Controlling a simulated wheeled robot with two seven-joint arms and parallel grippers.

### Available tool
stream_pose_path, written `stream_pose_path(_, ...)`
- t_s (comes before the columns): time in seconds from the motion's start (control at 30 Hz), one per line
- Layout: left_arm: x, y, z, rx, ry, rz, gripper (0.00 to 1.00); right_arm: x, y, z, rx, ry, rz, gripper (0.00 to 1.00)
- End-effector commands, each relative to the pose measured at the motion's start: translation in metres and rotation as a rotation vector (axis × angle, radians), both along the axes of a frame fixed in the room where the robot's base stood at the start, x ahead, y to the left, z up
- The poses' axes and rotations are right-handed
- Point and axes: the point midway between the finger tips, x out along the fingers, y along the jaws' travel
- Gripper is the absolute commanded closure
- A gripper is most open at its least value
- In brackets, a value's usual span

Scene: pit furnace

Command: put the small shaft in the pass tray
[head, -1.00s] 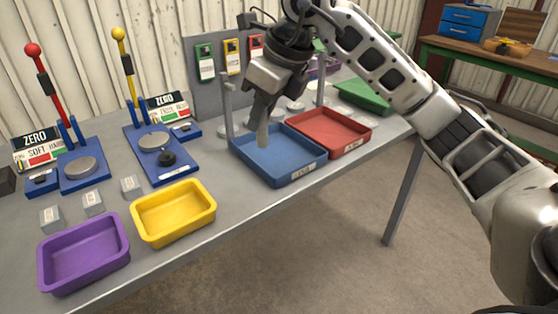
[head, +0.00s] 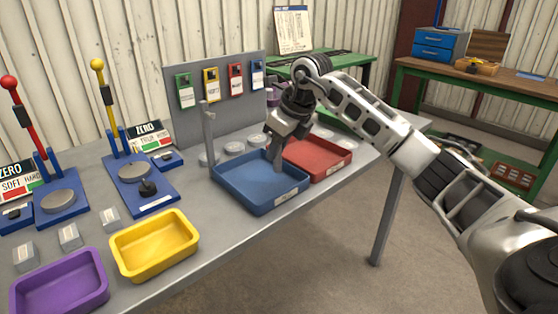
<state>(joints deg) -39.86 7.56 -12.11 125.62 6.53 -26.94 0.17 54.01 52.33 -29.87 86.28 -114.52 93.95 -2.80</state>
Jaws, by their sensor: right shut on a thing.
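My right gripper (head: 279,148) is over the blue tray (head: 248,192), near its back right side. It is shut on a short grey piece, the small shaft (head: 278,164), which points down toward the tray floor; I cannot tell whether it touches. The blue tray has a front label too small to read, so I cannot confirm it as the pass tray. A red tray (head: 328,164) stands right of it, also labelled. My left gripper is not in view.
A yellow bin (head: 152,245) and a purple bin (head: 60,290) stand at the front left. Two blue lever testers (head: 135,170) are behind them. A grey post (head: 208,132) rises behind the blue tray, and several grey discs (head: 234,148) lie nearby.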

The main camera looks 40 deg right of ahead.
Motion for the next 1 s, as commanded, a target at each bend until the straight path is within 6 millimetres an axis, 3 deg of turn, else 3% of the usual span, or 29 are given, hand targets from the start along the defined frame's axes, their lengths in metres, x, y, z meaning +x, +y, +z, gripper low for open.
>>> stream_pose_path(0.1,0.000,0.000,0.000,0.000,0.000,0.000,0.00,0.004,-0.008,-0.014,0.000,0.003,-0.003,1.00)
stream_pose_path(0.3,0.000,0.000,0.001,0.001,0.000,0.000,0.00,0.003,-0.006,-0.038,0.000,0.000,0.000,1.00)
stream_pose_path(0.67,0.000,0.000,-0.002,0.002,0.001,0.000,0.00,0.003,-0.006,-0.042,-0.001,-0.001,0.000,1.00)
stream_pose_path(0.7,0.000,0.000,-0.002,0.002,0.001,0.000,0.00,0.003,-0.006,-0.043,0.000,0.001,0.000,0.80)
stream_pose_path(0.77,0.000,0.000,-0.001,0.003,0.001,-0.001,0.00,0.003,-0.006,-0.042,0.000,0.001,0.000,0.63)
stream_pose_path(1.0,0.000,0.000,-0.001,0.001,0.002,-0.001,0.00,0.003,-0.006,-0.042,0.000,0.001,0.000,0.61)
